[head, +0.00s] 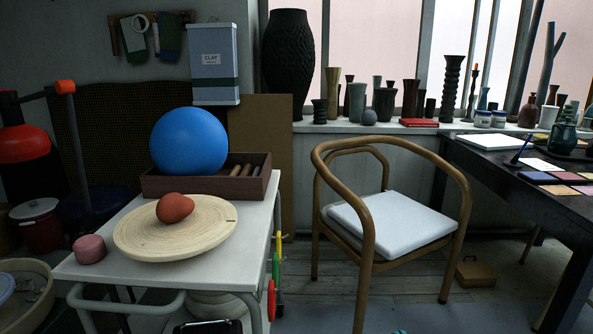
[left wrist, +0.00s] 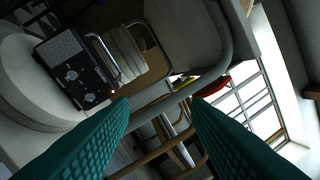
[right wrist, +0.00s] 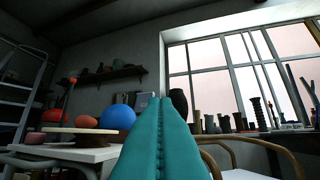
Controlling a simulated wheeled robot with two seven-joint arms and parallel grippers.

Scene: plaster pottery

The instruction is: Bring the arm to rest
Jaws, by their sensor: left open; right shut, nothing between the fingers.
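My left gripper (left wrist: 160,102) shows in the left wrist view as two teal ridged fingers spread apart, with nothing between them. Behind them are a black radio-like device (left wrist: 72,68) and pale table legs. My right gripper (right wrist: 152,100) shows in the right wrist view with its two teal fingers pressed together and empty. It points up toward the wall and window, clear of the table.
A white table (head: 80,268) at left bears a round board (head: 140,240) with a red-brown lump (head: 174,208), a pink pot (head: 89,249) and a tray (head: 262,183) with a blue ball (head: 188,141). A wooden chair (head: 366,250) stands mid-right, near a dark table (head: 515,160).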

